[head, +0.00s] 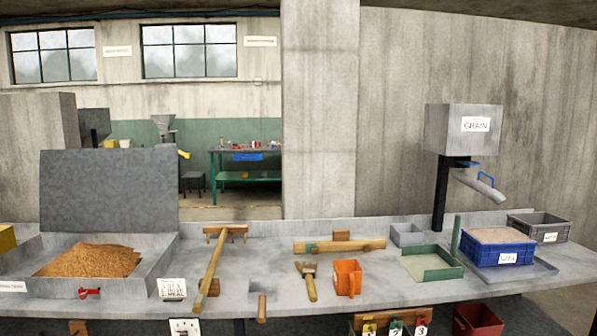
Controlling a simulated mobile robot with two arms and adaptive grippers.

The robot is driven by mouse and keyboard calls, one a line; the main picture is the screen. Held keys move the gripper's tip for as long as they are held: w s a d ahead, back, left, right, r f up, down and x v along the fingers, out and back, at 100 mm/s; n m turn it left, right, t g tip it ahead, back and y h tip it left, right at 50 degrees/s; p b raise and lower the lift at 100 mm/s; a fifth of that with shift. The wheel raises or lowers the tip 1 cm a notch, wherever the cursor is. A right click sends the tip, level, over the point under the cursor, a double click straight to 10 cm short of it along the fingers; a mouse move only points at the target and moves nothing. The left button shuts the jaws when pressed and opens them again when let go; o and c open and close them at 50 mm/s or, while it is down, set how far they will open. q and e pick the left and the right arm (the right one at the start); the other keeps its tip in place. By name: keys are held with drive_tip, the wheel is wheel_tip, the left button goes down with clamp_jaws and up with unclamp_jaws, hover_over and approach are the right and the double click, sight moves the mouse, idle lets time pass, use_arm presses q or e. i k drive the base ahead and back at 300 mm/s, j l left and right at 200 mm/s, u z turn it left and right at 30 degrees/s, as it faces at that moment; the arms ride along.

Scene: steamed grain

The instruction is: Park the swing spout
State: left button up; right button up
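The swing spout (478,186) is a grey metal chute under the grey hopper box (450,130) labelled GRAIN, on a dark post (440,195). It slopes down to the right, and its lower end is above the blue crate (500,257). The crate is filled level with pale material and sits on a grey tray (540,272). Neither of my grippers is in view.
A green upright (455,237) stands beside the crate, next to a green-edged tray (430,274). A grey bin (545,220) is behind the crate. An orange scoop (347,278), a brush (309,287) and a wooden rake (213,265) lie mid-bench. A grain bin (160,262) is left.

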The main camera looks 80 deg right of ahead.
sight(498, 197)
drive_tip(key=z, duration=3.85)
drive_tip(key=i+l+z, duration=0.1)
drive_tip(key=i+l, duration=0.2)
drive_tip(key=i, duration=0.25)
drive_tip(key=i+l, duration=0.25)
drive_tip(key=i, duration=0.3)
drive_tip(key=i+l+z, duration=0.15)
drive_tip(key=i+l, duration=0.15)
drive_tip(key=i, duration=0.25)
drive_tip(key=i+l, duration=0.2)
drive_tip(key=i, duration=0.35)
drive_tip(key=i+l+z, duration=0.15)
drive_tip(key=i, duration=0.4)
drive_tip(key=i+l+z, duration=0.1)
drive_tip(key=i, duration=0.5)
drive_tip(key=l, duration=0.05)
